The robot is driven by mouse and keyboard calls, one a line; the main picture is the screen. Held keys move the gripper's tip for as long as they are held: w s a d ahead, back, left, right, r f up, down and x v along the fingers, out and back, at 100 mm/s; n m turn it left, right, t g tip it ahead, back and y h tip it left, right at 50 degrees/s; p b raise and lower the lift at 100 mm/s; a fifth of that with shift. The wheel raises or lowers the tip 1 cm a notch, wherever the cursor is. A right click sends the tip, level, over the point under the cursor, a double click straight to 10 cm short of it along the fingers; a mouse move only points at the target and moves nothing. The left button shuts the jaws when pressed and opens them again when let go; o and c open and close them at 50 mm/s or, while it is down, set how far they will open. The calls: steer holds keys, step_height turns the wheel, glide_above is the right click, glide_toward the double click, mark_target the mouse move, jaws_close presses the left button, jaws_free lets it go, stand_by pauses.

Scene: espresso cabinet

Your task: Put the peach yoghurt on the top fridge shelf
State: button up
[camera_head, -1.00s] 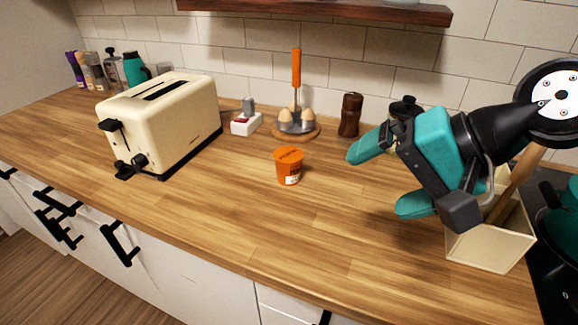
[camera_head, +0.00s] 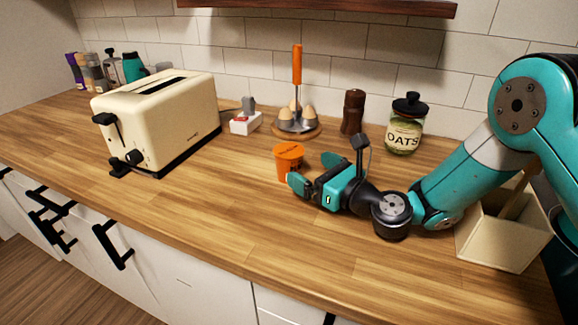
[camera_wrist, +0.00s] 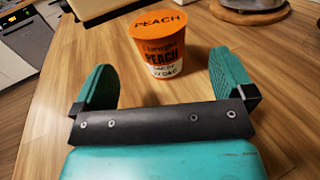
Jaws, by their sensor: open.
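The peach yoghurt (camera_head: 288,160) is an orange cup with an orange lid, standing upright on the wooden worktop. In the wrist view, the cup (camera_wrist: 160,50) shows the word PEACH on its lid and side. My gripper (camera_head: 312,170) is low over the worktop, just right of the cup, and points at it. Its teal fingers are open. In the wrist view, the fingers (camera_wrist: 162,80) are spread wide, with the cup ahead of and partly between their tips. I cannot tell how far the cup sits between them. No fridge shelf is in view.
A cream toaster (camera_head: 160,122) stands to the left. Behind the cup are an egg holder (camera_head: 297,122), a dark pepper mill (camera_head: 352,112) and an oats jar (camera_head: 404,125). A cream utensil holder (camera_head: 500,236) stands at the right. The worktop in front is clear.

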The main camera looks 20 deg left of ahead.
mark_target(289, 158)
steer(key=shift+w+a+f+p, duration=0.15)
steer(key=shift+a+f+p, duration=0.05)
steer(key=shift+a+p, duration=0.1)
steer(key=p+x, duration=0.2)
steer(key=x, duration=0.5)
steer(key=shift+f, duration=0.1)
steer(key=shift+d, duration=0.1)
steer(key=c, duration=1.1)
